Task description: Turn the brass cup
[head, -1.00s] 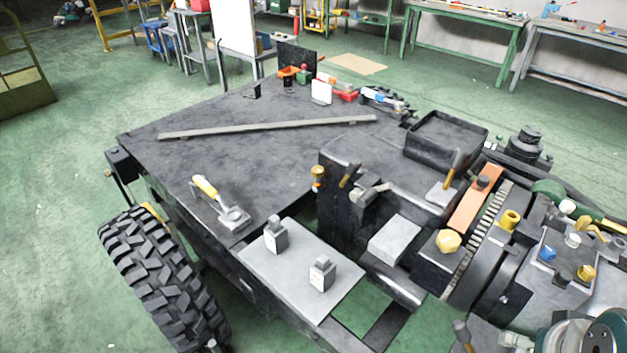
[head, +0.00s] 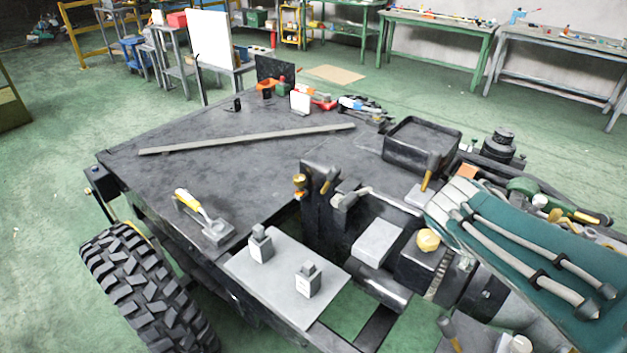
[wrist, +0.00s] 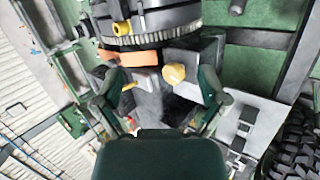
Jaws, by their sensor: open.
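Several brass-coloured pieces show, and I cannot tell surely which is the cup. A rounded, faceted brass piece (head: 428,240) sits on a dark block beside the large gear. It also shows in the wrist view (wrist: 174,74), between the open fingers and beyond them. A small brass cup-like piece (head: 300,183) is on the side of the dark upright block. Another yellow-brass piece (wrist: 122,28) is by the gear at the top of the wrist view. My gripper (wrist: 160,88) is open and empty, with its two fingers spread wide; nothing is seen touching them.
My teal arm covers the gear area at right in the head view. Two small grey blocks stand on a light plate (head: 285,285). A yellow-handled tool (head: 203,217), a long bar (head: 245,139) and a black tray (head: 422,147) are on the chassis. A large tyre (head: 145,290) stands at left.

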